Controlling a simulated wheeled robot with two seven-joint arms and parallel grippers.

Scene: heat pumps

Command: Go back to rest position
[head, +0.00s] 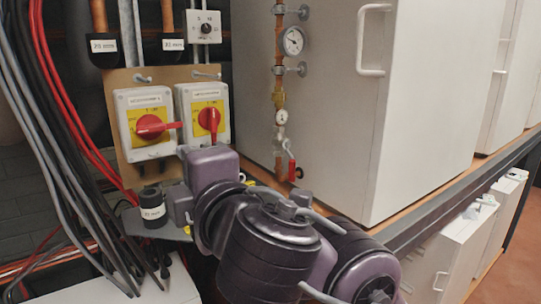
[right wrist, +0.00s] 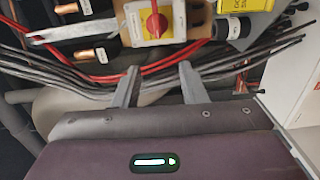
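Two rotary switches with red handles on yellow plates are on a brown board in the head view. The left switch (head: 150,126) has its handle lying horizontal, and the right switch (head: 209,120) has its handle upright. My right arm comes up from the bottom and ends just below the switches; its gripper fingers cannot be made out there. In the right wrist view my right gripper (right wrist: 157,75) has its two fingers apart with nothing held between them. One red-handled switch (right wrist: 153,24) shows beyond the fingertips, apart from them. My left gripper is out of view.
Grey, black and red cables (head: 62,150) hang at the left. A large white cabinet (head: 420,100) stands on a wooden shelf at the right. A copper pipe with a gauge (head: 292,41) runs down its front side. A small dial box (head: 203,27) is above the switches.

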